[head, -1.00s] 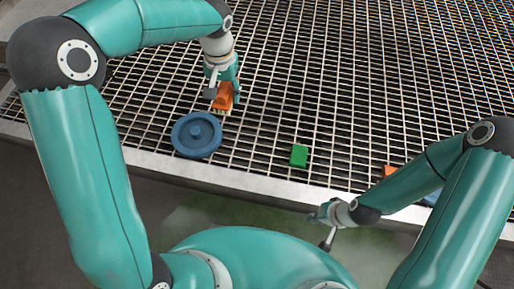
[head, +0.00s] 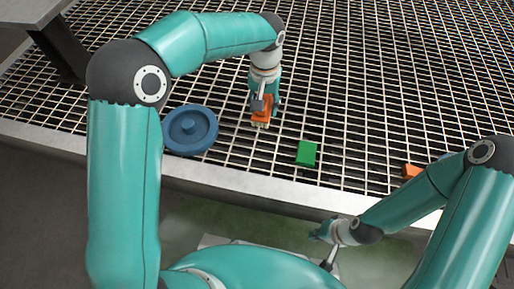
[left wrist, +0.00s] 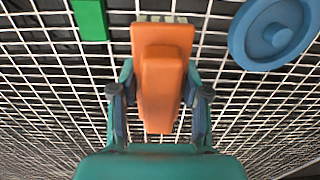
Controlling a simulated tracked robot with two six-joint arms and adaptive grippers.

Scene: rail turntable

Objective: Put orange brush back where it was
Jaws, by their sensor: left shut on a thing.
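The orange brush (head: 261,110) is in my left gripper (head: 262,101), above or on the metal grating; I cannot tell whether it touches. In the left wrist view the brush (left wrist: 160,85) lies between the two fingers of the left gripper (left wrist: 160,97), its pale bristles at the top edge. A blue round disc with a central knob (head: 190,130) lies on the grating left of the brush. A green block (head: 306,153) lies to the brush's right and nearer to me. My right gripper (head: 328,232) is low in front of the grating's edge, too small to read.
Another orange piece (head: 411,171) shows at the right, by my right arm. A bit of blue behind that arm is mostly hidden. The grating (head: 380,80) is open and clear behind the brush. Its pale front edge (head: 240,183) runs across the view.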

